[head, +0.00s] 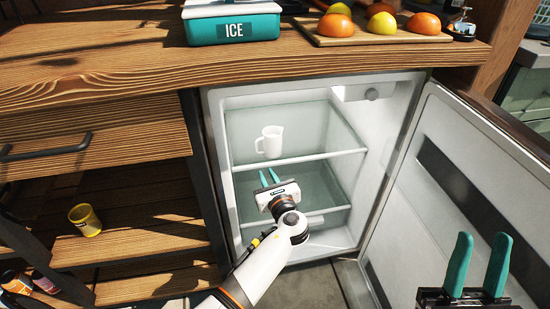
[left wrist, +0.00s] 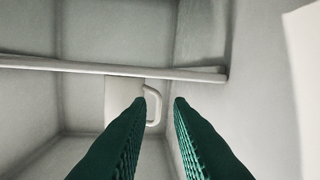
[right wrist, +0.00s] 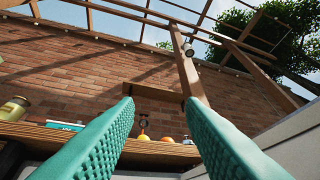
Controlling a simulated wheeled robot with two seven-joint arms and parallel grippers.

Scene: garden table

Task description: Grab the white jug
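The white jug (head: 271,143) stands upright on the upper shelf inside the open fridge, its handle on its left side in the head view. My left gripper (head: 269,177) is open and empty in front of the fridge, its fingers pointing in, lower in the picture than the jug. In the left wrist view the jug (left wrist: 121,92) is partly hidden behind one finger, and its handle (left wrist: 156,105) shows in the gap between the fingertips (left wrist: 160,101). My right gripper (head: 479,260) is open and empty by the fridge door, pointing up.
The shelf's front edge (head: 300,160) runs between the jug and my left gripper in the head view. The fridge door (head: 455,185) stands open on the right. A wooden counter (head: 110,60) lies above, with a teal ice box (head: 233,25) and a fruit board (head: 365,40).

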